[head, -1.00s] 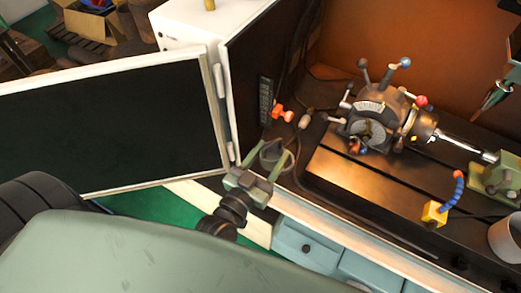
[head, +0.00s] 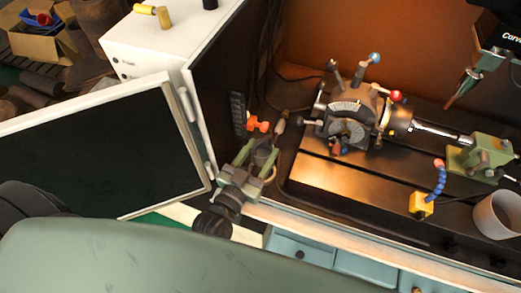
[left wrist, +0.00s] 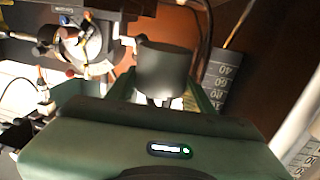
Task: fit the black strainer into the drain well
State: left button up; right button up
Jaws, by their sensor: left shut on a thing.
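The black strainer (head: 263,155) is a dark grey cup between the fingers of my left gripper (head: 254,161), which is shut on it. In the head view the gripper is at the left end of the dark machine bed, by the cabinet's inner side wall. I cannot make out the drain well; the gripper and strainer may cover it. My right gripper is not seen.
An orange fitting (head: 258,124) and a hose are just behind the strainer. The indexing chuck (head: 348,127) with its levers stands to the right. A yellow block with a blue hose (head: 422,204) and a grey cup (head: 497,215) are farther right. The open door (head: 100,150) stands left.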

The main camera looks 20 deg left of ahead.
aim_at(261, 163)
pick_arm(q)
jog(key=shift+f+b, duration=1.7)
jog(key=shift+f, duration=0.95)
jog(key=shift+p, duration=0.65)
jog(key=shift+f+b, duration=1.5)
jog(key=shift+f, duration=0.65)
jog(key=o, duration=1.5)
jog(key=shift+r, duration=0.1)
jog(key=shift+s, duration=0.1)
